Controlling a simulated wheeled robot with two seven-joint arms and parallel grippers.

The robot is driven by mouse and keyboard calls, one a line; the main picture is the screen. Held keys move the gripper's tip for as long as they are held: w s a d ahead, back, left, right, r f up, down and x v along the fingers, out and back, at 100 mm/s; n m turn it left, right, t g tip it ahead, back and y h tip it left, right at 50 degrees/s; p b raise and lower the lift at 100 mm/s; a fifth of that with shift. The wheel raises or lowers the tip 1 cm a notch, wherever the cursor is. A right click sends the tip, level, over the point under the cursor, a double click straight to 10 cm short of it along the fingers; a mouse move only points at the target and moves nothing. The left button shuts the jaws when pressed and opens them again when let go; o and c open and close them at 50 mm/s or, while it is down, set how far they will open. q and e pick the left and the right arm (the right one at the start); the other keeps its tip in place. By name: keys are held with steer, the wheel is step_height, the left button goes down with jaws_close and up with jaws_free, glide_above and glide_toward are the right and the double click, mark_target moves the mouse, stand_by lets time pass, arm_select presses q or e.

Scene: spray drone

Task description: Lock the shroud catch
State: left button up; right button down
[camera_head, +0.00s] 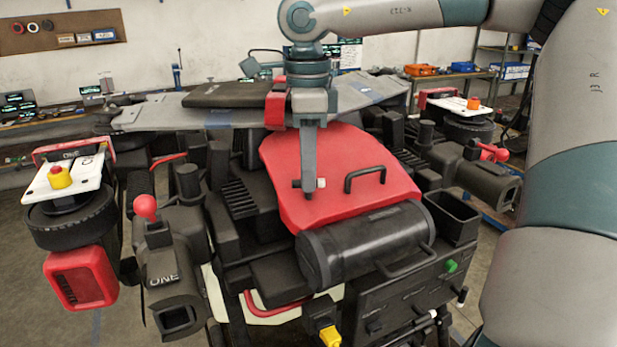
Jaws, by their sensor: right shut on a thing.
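The red shroud (345,150) lies over the middle of the drone, with a black loop handle (365,178) on its top. My right gripper (309,188) reaches down from above, its fingertips at the left part of the shroud. It is shut on a small part there, which I take to be the shroud catch (321,183). My left gripper is not in view.
A black cylinder (365,245) with a handle lies in front of the shroud. Rotor units with red knobs (145,206) stand on both sides. A dark flat pad (235,94) is behind. My right arm covers the right side. Workbenches line the back wall.

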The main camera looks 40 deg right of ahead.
steer(key=n, duration=0.4)
steer(key=shift+n+p, duration=0.3)
steer(key=c, duration=1.7)
jaws_free()
steer(key=shift+r, duration=0.1)
steer(key=shift+w+r+b, duration=0.1)
steer(key=shift+r+b, duration=0.3)
steer(key=shift+r, duration=0.2)
steer(key=shift+r+b, duration=1.9)
steer(key=shift+r, duration=6.1)
